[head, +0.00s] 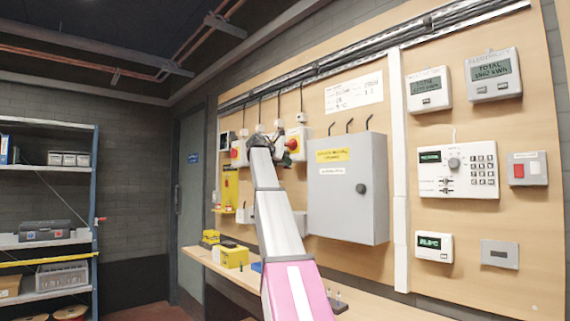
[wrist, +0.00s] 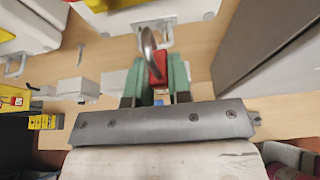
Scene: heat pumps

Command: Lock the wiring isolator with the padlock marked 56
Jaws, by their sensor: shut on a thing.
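My gripper (wrist: 156,80) has green fingers and is shut on a red padlock (wrist: 157,68). The padlock's steel shackle (wrist: 148,42) points away from me toward the wall board. A pale bracket (wrist: 154,29) is just beyond the shackle; I cannot tell whether they touch. No number on the padlock is readable. In the head view, an isolator with a red knob on yellow (head: 293,145) is just right of my arm's end. Another isolator (head: 236,149) is to its left. I cannot read which isolator is for wiring.
A large grey cabinet (head: 347,205) stands out from the board, right of my arm; its side (wrist: 243,45) is close in the wrist view. A yellow lock board (head: 230,185) hangs at the left. A yellow box (head: 235,257) is on the bench below. Shelving (head: 45,240) is far left.

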